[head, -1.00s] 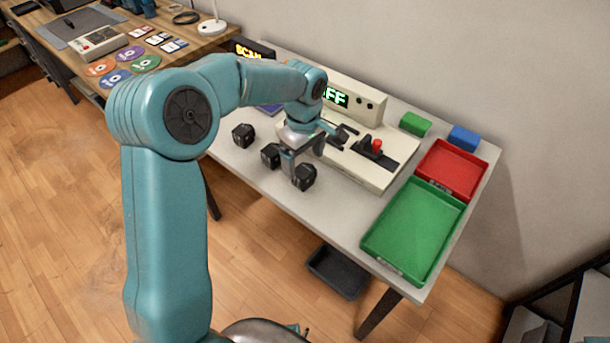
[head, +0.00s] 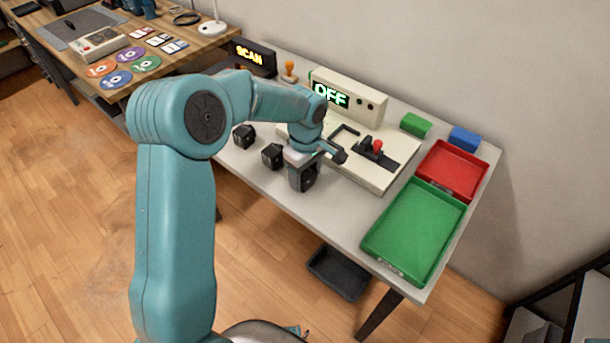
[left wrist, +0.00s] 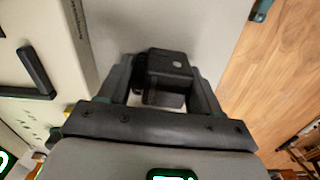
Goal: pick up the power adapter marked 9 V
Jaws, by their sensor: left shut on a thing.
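Black power adapters stand on the grey table: one at the left (head: 244,136), one in the middle (head: 272,155), and a third adapter (head: 309,178) at the right. My left gripper (head: 303,180) is lowered over the right one and shut on it, with a finger in front of it. In the left wrist view that adapter (left wrist: 170,72) sits between the two fingers. No 9 V marking is readable on any adapter, so I cannot tell which one it is. My right gripper is not in view.
Behind the gripper stands a cream test device (head: 375,163) with a red-tipped lever and a display reading OFF. A green tray (head: 433,255) and a red tray (head: 478,191) lie at the right. A SCAN sign (head: 250,57) stands at the back left.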

